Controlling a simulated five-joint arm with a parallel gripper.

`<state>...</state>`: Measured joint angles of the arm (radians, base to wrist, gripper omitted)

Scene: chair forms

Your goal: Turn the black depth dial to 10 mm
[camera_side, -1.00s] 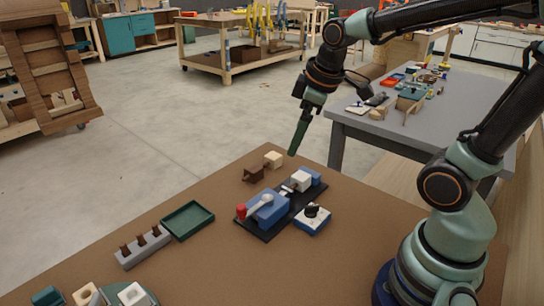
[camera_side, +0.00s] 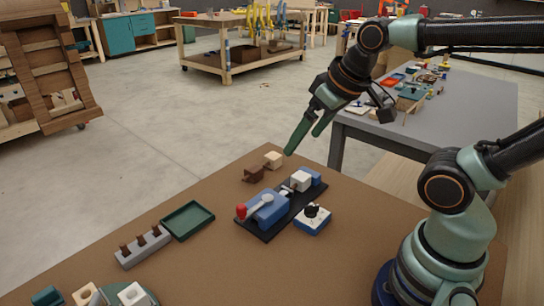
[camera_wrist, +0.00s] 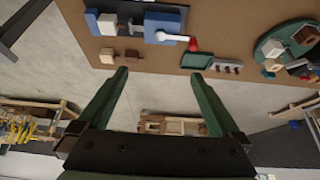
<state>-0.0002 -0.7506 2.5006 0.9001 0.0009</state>
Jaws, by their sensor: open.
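The black depth dial (camera_side: 312,210) sits on a white-topped blue block (camera_side: 311,222) on the brown table, in front of the blue fixture (camera_side: 268,208) in the side view. The setting on its scale is too small to read. My gripper (camera_side: 303,143) is open and empty, in the air near the table's far corner, above and apart from the dial. In the wrist view my gripper (camera_wrist: 160,73) shows two green fingers spread wide with nothing between them. I cannot make out the dial in the wrist view.
The fixture has a red-knobbed lever (camera_side: 241,211). A cream block (camera_side: 273,159) and a brown piece (camera_side: 253,174) lie behind it. A green tray (camera_side: 188,221) and a grey rack (camera_side: 144,246) with brown pegs stand left.

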